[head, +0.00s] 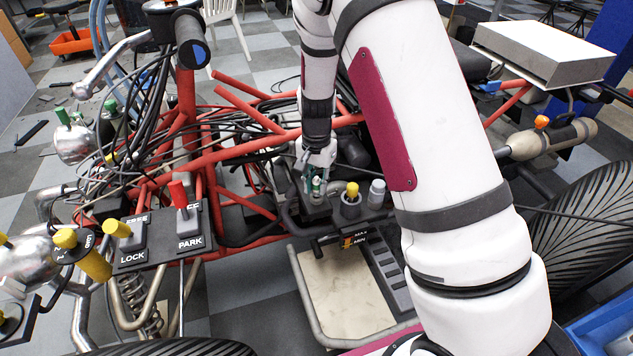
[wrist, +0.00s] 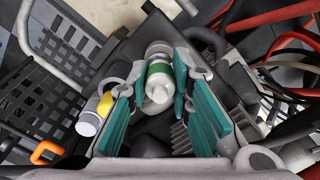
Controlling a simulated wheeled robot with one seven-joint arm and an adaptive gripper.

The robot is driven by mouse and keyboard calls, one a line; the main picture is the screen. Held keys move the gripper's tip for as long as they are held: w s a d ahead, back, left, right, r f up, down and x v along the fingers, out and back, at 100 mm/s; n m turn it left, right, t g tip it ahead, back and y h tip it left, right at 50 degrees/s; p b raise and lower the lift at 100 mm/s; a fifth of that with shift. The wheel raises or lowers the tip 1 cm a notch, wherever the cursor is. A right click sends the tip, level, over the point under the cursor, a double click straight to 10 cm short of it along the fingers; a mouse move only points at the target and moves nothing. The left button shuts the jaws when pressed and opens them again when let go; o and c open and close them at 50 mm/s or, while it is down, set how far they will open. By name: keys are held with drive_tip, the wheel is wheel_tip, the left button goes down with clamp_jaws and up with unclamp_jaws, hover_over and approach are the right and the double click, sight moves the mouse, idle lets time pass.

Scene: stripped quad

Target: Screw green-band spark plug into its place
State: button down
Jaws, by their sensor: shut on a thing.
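The green-band spark plug (wrist: 159,90) has a white body, a green band and a metal part beyond it in the wrist view. My gripper (wrist: 161,88) is shut on it, with a teal pad on each side. In the head view my gripper (head: 316,180) points down over the dark engine block, with the green band (head: 316,186) just visible between its fingers. The plug's lower end and its place are largely hidden, so I cannot tell how deep it sits.
A yellow-capped plug (head: 352,188) and a grey-capped part (head: 377,190) stand to the right in the head view. Red frame tubes (head: 240,150) and black cables crowd the left. A lever panel marked LOCK and PARK (head: 160,240) sits at front left.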

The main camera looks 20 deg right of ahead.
sight(317, 177)
drive_tip(key=shift+f+b, duration=0.3)
drive_tip(key=shift+f, duration=0.25)
drive_tip(key=c, duration=1.4)
unclamp_jaws()
drive_tip(key=shift+o, duration=0.2)
wheel_tip(317, 177, up, 11)
drive_tip(key=shift+f, duration=0.1)
drive_tip(key=shift+r, duration=0.6)
